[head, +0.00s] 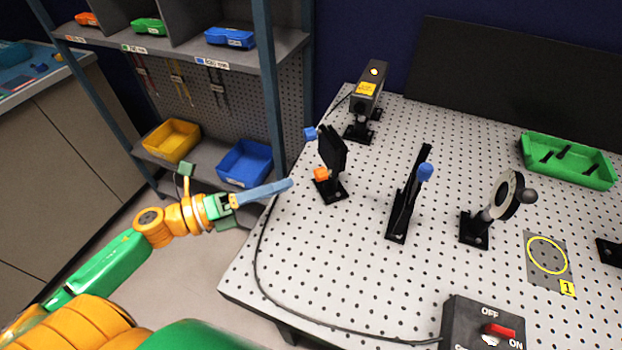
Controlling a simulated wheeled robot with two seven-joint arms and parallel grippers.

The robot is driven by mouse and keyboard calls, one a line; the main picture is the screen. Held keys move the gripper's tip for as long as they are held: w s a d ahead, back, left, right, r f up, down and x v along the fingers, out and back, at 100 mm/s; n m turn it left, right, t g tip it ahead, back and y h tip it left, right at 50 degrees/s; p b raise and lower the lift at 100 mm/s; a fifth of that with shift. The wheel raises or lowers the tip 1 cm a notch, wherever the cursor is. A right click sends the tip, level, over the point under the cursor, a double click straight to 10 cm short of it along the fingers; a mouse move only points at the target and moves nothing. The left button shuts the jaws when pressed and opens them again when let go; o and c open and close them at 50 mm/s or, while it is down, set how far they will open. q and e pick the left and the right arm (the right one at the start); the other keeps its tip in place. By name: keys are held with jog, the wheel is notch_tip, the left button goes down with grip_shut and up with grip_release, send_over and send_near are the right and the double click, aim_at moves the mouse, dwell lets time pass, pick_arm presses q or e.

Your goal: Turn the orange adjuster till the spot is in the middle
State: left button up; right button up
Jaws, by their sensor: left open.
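The orange adjuster (321,174) is a small knob low on the left side of a black mount (331,150) on the perforated table. A blue knob (310,133) sits higher on the same mount. My left gripper (285,185) is open and empty, its blue fingers pointing right, to the left of the orange adjuster and apart from it. The fingers overlap in this view, so the gap between them is hard to see. I cannot make out a light spot on any target. My right gripper is not in view.
A laser-like box (369,90) stands behind the mount. A switch box (484,325) is in front. A black cable (258,250) runs along the table's left edge.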

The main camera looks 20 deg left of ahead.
aim_at(316, 176)
pick_arm(q)
jog(key=p+x, duration=0.2)
jog(key=x, duration=0.4)
jog(key=shift+d+r, duration=0.15)
jog(key=shift+d, duration=0.1)
jog(key=shift+w+d, duration=0.3)
grip_shut()
